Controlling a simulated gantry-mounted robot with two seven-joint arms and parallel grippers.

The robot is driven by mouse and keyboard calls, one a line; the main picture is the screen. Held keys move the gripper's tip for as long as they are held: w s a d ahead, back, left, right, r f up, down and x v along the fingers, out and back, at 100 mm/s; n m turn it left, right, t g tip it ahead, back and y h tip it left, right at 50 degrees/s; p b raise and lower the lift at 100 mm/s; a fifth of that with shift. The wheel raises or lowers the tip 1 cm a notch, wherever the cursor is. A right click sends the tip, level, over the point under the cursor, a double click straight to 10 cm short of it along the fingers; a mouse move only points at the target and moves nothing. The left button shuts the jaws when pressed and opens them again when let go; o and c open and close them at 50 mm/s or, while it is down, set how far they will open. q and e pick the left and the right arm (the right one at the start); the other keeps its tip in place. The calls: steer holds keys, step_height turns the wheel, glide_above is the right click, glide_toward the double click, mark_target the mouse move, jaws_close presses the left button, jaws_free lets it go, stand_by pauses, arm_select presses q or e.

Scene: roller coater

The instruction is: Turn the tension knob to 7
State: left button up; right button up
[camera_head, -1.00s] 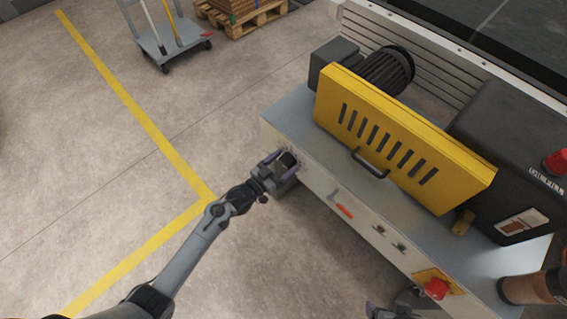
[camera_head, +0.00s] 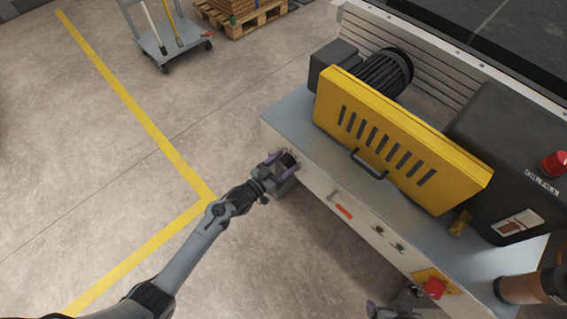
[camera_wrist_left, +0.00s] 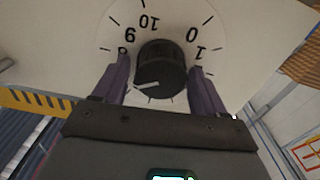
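The tension knob (camera_wrist_left: 160,68) is black and round with a white pointer line. It sits on a white dial (camera_wrist_left: 172,22) that appears upside down in the left wrist view, with 8, 9, 10, 0 and 1 readable. The pointer is aimed left and slightly down, below the 8, toward the left finger, which hides part of the scale. My left gripper (camera_wrist_left: 160,82) has one purple finger on each side of the knob, close against it. In the head view my left gripper (camera_head: 282,164) is at the machine's left end. My right gripper (camera_head: 385,311) is cut off at the bottom edge.
The roller coater's front panel (camera_head: 318,196) carries an orange-red switch (camera_head: 343,211), green buttons (camera_head: 389,239) and a red emergency stop (camera_head: 435,288). A yellow guard (camera_head: 400,140) with a handle rises above. The floor to the left is open; a cart (camera_head: 170,45) stands far back.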

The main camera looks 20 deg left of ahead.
arm_select(q)
steer(key=shift+o, duration=0.4)
steer(key=shift+s+a+p, duration=0.3)
steer(key=shift+s+p, duration=0.05)
steer(key=shift+s, duration=0.2)
steer(key=p+v, duration=0.3)
steer(key=v, duration=0.6)
steer(key=shift+s, duration=0.3)
steer(key=shift+a, duration=0.1)
